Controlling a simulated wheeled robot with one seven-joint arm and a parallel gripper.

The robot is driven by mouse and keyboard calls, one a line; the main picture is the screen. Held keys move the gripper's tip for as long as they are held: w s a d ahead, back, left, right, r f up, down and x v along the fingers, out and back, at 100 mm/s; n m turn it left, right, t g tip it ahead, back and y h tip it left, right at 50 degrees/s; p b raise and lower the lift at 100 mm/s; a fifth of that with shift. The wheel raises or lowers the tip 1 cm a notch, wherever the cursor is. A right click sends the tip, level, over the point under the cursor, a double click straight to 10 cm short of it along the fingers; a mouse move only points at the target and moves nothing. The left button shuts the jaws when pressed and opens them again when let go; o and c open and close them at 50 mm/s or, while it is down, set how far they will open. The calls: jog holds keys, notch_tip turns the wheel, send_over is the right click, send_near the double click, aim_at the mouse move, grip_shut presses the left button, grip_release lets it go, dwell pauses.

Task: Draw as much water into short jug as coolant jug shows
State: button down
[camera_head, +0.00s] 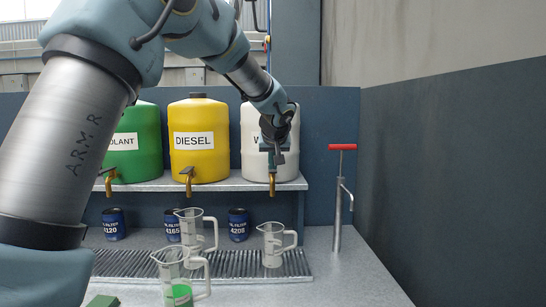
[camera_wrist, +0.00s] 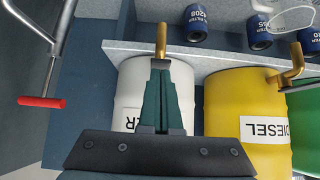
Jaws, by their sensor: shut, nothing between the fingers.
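The white water tank (camera_head: 252,125) stands on the shelf, its label partly hidden by my arm. Its brass tap (camera_head: 272,187) points down over the short clear jug (camera_head: 273,246), which stands upright on the drain grate. I see no clear water in that jug. The coolant jug (camera_head: 179,282), at the front, holds green liquid low in it. My gripper (camera_head: 272,168) is shut and empty at the water tap. In the wrist view, its dark green fingers (camera_wrist: 161,64) reach the brass tap (camera_wrist: 161,38); whether they touch it I cannot tell.
A taller clear jug (camera_head: 194,230) stands left of the short one. The yellow diesel tank (camera_head: 197,160) and green coolant tank (camera_head: 128,165) share the shelf. Several blue oil filters (camera_head: 238,226) stand behind the grate. A red-handled pump (camera_head: 338,205) stands at right; the counter beyond is clear.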

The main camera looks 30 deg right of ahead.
jog(key=f+b, duration=0.1)
jog(key=b, duration=0.5)
jog(key=shift+f+t, duration=0.2)
jog(key=shift+t, duration=0.1)
jog(key=f+t+b, duration=0.1)
jog(key=b, duration=0.6)
jog(key=shift+s+h, duration=0.15)
jog(key=shift+h, duration=0.25)
jog(key=f+t+b, duration=0.1)
jog(key=b, duration=0.7)
jog(key=shift+s+a+h, duration=0.1)
jog(key=shift+h, duration=0.2)
jog(key=shift+f+t+b, duration=0.2)
jog(key=shift+t+b, duration=0.2)
jog(key=shift+b, duration=0.85)
jog(key=shift+r+p, duration=0.35)
jog(key=shift+r, duration=0.05)
